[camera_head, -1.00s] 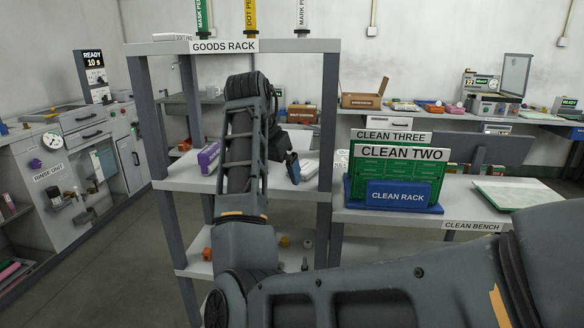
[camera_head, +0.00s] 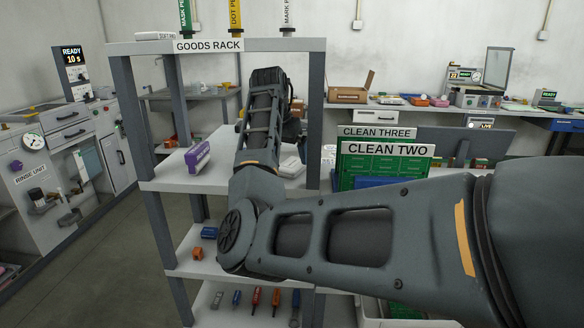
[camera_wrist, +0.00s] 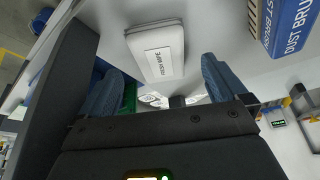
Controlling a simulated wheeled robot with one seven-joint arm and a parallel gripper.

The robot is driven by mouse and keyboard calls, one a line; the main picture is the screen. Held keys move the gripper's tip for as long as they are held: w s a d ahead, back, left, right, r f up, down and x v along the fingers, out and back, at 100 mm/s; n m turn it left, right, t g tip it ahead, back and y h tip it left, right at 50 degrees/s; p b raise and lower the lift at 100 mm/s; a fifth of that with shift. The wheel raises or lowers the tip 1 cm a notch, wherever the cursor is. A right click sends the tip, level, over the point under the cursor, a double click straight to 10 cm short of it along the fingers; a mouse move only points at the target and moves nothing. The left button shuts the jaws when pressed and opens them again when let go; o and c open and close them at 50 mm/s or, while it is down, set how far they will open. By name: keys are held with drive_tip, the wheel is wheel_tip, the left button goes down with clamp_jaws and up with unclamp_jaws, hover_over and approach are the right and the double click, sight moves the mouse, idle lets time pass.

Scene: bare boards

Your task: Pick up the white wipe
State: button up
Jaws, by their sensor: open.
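The white wipe is a flat white pack with a printed label (camera_wrist: 157,50), lying on a pale surface in the wrist view. In the head view a white pack (camera_head: 291,167), which looks like the same one, lies on the middle shelf of the goods rack, just right of my arm. My gripper (camera_wrist: 162,72) is open, its two blue-grey fingers spread to either side below the pack in the wrist view. Nothing is between the fingers, and the pack appears beyond their tips. In the head view the gripper is hidden behind my arm.
A purple box (camera_head: 197,156) stands on the same shelf, left of my arm. A dust brush box (camera_wrist: 288,30) is at the upper right of the wrist view. Rack posts (camera_head: 316,120) flank the shelf. Green clean racks (camera_head: 385,165) stand to the right.

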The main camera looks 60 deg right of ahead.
sight(290, 165)
drive_tip(key=x, duration=0.4)
drive_tip(key=shift+f, duration=0.1)
drive_tip(key=c, duration=1.1)
drive_tip(key=shift+r, duration=0.5)
drive_tip(key=shift+v, duration=1.2)
drive_tip(key=a+b, duration=0.1)
drive_tip(key=a, duration=0.7)
drive_tip(key=a+b, duration=0.1)
drive_tip(key=a, duration=0.8)
drive_tip(key=shift+w+r, duration=0.15)
